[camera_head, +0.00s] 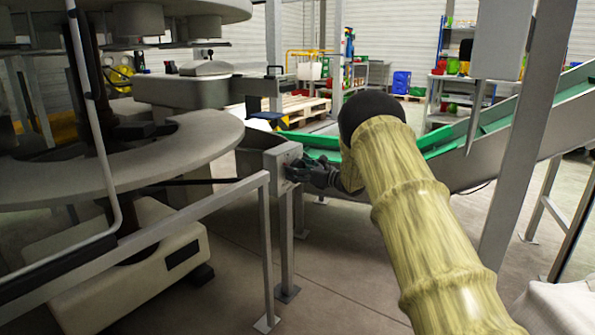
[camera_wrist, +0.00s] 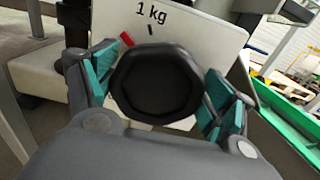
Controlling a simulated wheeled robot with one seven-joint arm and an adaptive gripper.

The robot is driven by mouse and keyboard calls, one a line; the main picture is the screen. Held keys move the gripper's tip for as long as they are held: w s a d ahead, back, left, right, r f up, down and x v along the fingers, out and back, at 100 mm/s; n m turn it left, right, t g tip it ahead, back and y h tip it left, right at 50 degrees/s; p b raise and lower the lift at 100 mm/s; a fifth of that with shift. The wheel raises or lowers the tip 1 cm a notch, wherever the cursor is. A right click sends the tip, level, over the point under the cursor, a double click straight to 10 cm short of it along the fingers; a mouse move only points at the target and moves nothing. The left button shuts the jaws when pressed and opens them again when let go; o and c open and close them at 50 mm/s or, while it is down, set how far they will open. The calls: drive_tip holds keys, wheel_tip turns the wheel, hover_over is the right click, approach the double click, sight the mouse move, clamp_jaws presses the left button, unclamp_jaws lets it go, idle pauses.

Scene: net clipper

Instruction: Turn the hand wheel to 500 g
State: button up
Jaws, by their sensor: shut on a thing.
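The hand wheel (camera_wrist: 155,86) is a black, many-sided knob on a light panel (camera_wrist: 215,38) in the wrist view. The panel reads "1 kg" above the knob, with a black tick below the text. A red mark (camera_wrist: 127,39) shows at the knob's upper left, left of the tick. My gripper (camera_wrist: 158,92) has its teal-padded fingers on both sides of the knob and is shut on it. In the head view my gripper (camera_head: 299,172) is at the grey box (camera_head: 283,158) on a post, and it hides the knob there. No "500 g" label is visible.
A metal railing (camera_head: 150,238) runs at the left, in front of a large round machine (camera_head: 180,150). A green conveyor (camera_head: 450,135) rises to the right behind my arm. A steel post (camera_head: 530,130) stands at the right. Bare floor (camera_head: 340,270) lies below my gripper.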

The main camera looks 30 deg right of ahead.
drive_tip(key=o, duration=0.9)
drive_tip(key=shift+a, duration=0.1)
drive_tip(key=shift+s, duration=0.1)
drive_tip(key=v, duration=1.2)
